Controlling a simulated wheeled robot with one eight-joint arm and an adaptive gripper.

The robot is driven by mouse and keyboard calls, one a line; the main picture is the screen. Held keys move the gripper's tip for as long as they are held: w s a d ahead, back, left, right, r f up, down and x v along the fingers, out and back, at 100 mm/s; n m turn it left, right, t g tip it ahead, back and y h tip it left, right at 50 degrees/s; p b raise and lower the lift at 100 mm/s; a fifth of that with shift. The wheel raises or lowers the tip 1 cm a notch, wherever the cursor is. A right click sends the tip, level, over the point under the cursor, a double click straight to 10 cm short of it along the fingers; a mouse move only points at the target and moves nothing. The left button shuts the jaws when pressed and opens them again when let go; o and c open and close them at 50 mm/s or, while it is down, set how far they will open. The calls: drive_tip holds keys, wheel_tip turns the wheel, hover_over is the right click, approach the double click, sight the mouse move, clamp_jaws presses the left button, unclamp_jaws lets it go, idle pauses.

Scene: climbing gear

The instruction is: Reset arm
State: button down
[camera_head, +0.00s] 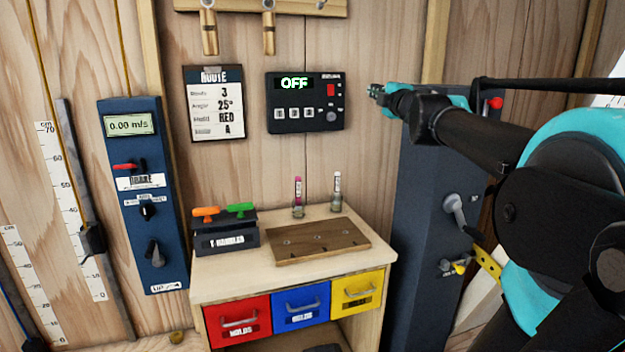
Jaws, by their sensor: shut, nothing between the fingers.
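My arm comes in from the right side of the head view, black with teal parts. My gripper (376,92) is at its far left end, raised above the right side of the workbench, in front of the plank wall and the dark column. It is small in the view and looks shut, with nothing seen in it. The wall control panel (306,102) with a green "OFF" display is just left of the gripper. I cannot tell how far the gripper is from the wall.
A wooden bench (215,275) carries a T-handle holder (226,240), a wooden board (316,241) and two small vials. Its drawers are red (238,320), blue (301,305) and yellow (358,291). A dark column (415,220) stands right; a blue brake panel (143,200) hangs left.

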drive_tip(key=s+d+f+m+g+h, duration=0.25)
drive_tip(key=d+f+m, duration=0.2)
drive_tip(key=f, duration=0.45)
drive_tip(key=s+d+f+m+g+h, duration=0.1)
drive_tip(key=s+d+f+m+h, duration=0.25)
drive_tip(key=f+m, duration=0.4)
drive_tip(key=s+d+f+m+g+h, duration=0.2)
drive_tip(key=d+f+m+h, duration=0.1)
drive_tip(key=f, duration=0.8)
drive_tip(key=s+a+f+m+g+y, duration=0.1)
drive_tip(key=s+a+f+g, duration=0.2)
drive_tip(key=s+f, duration=0.5)
drive_tip(key=s+a+f+m+g+y, duration=0.1)
drive_tip(key=s+a+f+m+g, duration=0.1)
drive_tip(key=s+f, duration=0.6)
drive_tip(key=s+a+f+m+g+y, duration=0.2)
drive_tip(key=s+a+f+g, duration=0.2)
drive_tip(key=s+f, duration=0.4)
wheel_tip(320, 180, down, 4)
drive_tip(key=shift+s+a, duration=0.15)
drive_tip(key=shift+a, duration=0.15)
